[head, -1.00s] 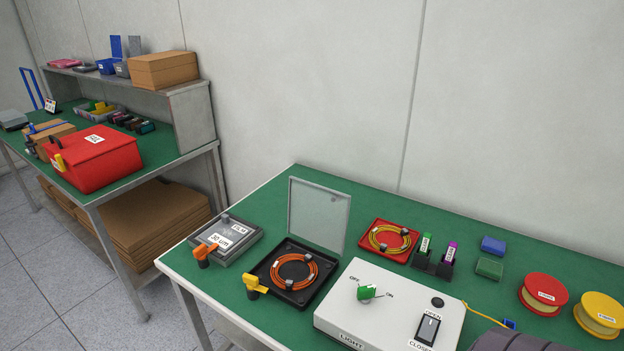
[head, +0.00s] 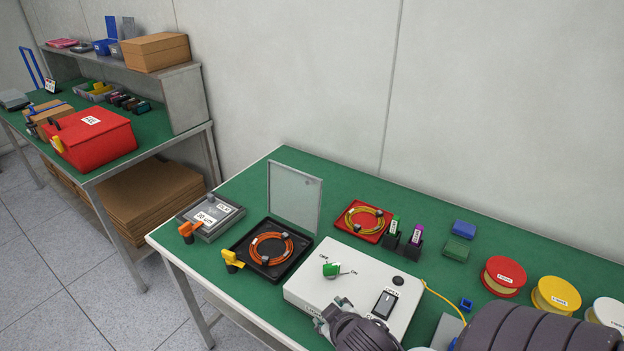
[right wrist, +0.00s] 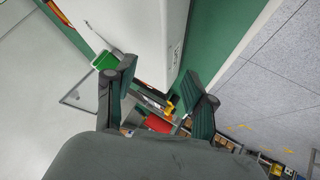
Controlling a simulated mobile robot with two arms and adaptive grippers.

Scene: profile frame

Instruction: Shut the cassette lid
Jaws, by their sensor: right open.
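The black cassette (head: 241,258) sits open on the green table, left of the white box, with a coil of orange cable (head: 271,249) inside. Its clear lid (head: 295,197) stands upright at the back edge. A yellow latch (head: 232,261) shows at the front left corner. In the right wrist view the lid (right wrist: 84,92) is partly seen past the white box. My right gripper (right wrist: 162,100) is open and empty beside the white box, apart from the lid. My left gripper is not in view.
The white box (head: 340,297) with a green knob (head: 333,269) stands right of the cassette. A grey case (head: 211,217) with an orange latch is close on the left. A red tray (head: 363,222) and cable spools (head: 503,275) lie to the right.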

